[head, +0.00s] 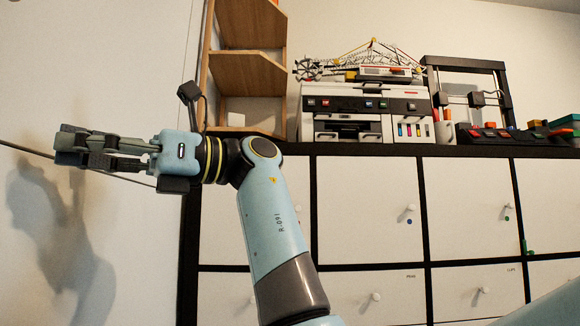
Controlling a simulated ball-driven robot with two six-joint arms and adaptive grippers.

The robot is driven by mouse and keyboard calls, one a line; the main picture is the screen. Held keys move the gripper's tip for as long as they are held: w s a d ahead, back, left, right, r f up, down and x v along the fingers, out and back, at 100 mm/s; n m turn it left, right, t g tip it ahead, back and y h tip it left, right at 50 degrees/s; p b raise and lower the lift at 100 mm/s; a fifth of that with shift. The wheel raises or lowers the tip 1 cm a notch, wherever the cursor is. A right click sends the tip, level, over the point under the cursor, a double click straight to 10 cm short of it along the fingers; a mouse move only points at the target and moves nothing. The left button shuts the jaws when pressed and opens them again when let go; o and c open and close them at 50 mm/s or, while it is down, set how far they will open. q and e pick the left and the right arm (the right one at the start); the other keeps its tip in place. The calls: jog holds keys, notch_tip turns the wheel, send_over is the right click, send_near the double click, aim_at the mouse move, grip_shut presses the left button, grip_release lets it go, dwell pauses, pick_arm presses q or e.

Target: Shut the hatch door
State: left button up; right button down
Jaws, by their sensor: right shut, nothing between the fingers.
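Several white square doors with round knobs fill the black-framed shelf unit. One upper door (350,215) is in the middle, another (465,225) to its right, and a third (548,190) at the right edge. All visible doors look flush with the frame; I cannot tell which is the hatch door. My right gripper (75,148) is at the left, pointing left, with its fingers shut and empty. It is in front of the bare wall and apart from the doors. My right arm hides part of the leftmost doors. My left gripper is not in view.
A wooden corner shelf (248,72) stands at the back. A dark cable (25,149) runs by my gripper.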

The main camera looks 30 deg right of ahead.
jog(key=d, duration=1.2)
